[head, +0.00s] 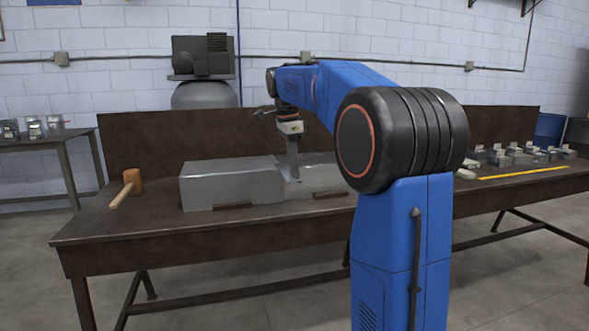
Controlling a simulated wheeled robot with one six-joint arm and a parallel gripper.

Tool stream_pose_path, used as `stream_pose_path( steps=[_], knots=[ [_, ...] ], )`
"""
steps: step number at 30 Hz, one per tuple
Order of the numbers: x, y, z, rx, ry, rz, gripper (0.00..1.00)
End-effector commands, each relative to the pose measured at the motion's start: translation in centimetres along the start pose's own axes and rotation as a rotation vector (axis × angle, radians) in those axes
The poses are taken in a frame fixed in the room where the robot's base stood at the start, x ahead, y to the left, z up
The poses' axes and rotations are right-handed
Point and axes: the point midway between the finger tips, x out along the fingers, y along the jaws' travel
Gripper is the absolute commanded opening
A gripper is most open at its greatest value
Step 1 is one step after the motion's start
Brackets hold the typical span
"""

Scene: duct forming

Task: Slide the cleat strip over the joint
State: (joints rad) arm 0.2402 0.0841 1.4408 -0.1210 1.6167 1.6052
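A grey sheet-metal duct section (230,184) lies on the brown workbench. A second, lower-looking metal section (318,180) lies to its right, partly hidden behind my blue arm. The joint is where the two meet, near the middle of the bench. My gripper (291,138) points down above this joint. A narrow grey metal strip, apparently the cleat strip (293,162), hangs upright from the gripper. Its lower end is at the joint, beside the left section's right end. The view is too small to tell whether it is engaged with the edges.
Dark low blocks (233,206) sit along the ducts' front edge. A mallet (127,187) lies at the bench's left. A yellow ruler (522,173) and several small metal parts (515,156) lie at the right. A brown back panel (140,142) stands behind. The bench's front left is clear.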

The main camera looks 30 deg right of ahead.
Motion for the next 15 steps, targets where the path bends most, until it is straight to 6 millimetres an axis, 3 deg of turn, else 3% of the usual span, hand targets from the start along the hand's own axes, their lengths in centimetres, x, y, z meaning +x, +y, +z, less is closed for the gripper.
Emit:
stream_pose_path(
  steps=[15],
  knots=[
    [0.0, -2.1, 0.0, 0.000, 0.000, 0.000, 0.00]
  ],
)
